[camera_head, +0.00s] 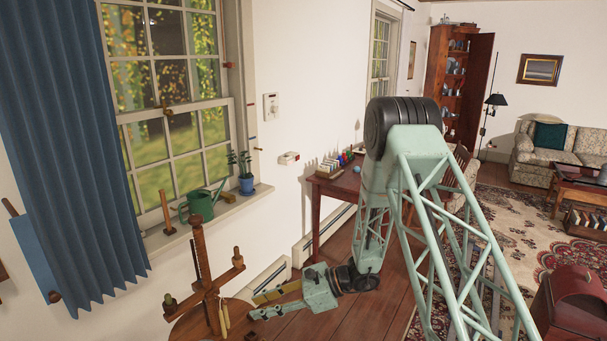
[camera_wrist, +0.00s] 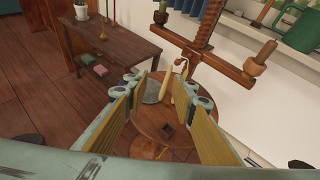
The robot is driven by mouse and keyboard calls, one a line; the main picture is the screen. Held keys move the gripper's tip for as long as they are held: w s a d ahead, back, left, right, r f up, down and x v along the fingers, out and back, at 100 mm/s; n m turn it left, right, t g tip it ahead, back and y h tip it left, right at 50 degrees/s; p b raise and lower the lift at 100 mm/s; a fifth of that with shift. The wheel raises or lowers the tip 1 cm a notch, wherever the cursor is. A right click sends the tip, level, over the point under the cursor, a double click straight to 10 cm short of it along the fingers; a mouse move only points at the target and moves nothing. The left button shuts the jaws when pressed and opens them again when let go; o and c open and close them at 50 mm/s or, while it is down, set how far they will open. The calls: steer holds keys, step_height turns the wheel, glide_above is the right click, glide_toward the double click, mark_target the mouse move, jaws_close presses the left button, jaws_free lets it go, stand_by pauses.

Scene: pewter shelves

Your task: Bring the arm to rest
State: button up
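My gripper (camera_head: 254,306) is at the lower middle of the head view, at the end of my pale green arm, reaching left over a small round wooden table (camera_head: 190,328). In the wrist view my gripper (camera_wrist: 162,92) has its yellow-padded fingers spread wide, with a clear gap between them. Nothing is held between the pads. The round tabletop (camera_wrist: 147,122) shows beyond and below the fingers. How far the fingers are above it, I cannot tell.
A wooden stand with a threaded post (camera_head: 201,252) and crossbar rises close to my gripper. A green watering can (camera_head: 201,206) and a potted plant (camera_head: 246,184) sit on the windowsill. A desk (camera_head: 335,187) stands behind. Open floor (camera_head: 330,322) lies right of the round table.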

steer(key=s+d+r+n+g+h, duration=0.1)
steer(key=s+d+r+n, duration=0.2)
steer(key=s+r, duration=0.45)
steer(key=s+d+r+n+h, duration=0.25)
steer(key=s+r, duration=0.25)
steer(key=r, duration=0.5)
steer(key=s+d+r+n+g+h, duration=0.1)
steer(key=s+d+r+n, duration=0.4)
steer(key=r, duration=0.4)
steer(key=s+d+r+n+t+h, duration=0.2)
steer(key=s+d+r+h, duration=0.1)
steer(key=s+d, duration=0.5)
steer(key=s+d+r+n+t+h, duration=0.2)
steer(key=s+d+r, duration=0.4)
steer(key=s, duration=0.5)
steer(key=s+d+r+n+t+h, duration=0.2)
steer(key=s+d+r, duration=0.3)
steer(key=s+d, duration=0.4)
steer(key=shift+s+d+n+h, duration=0.35)
steer(key=shift+d+h, duration=0.1)
steer(key=shift+h, duration=0.4)
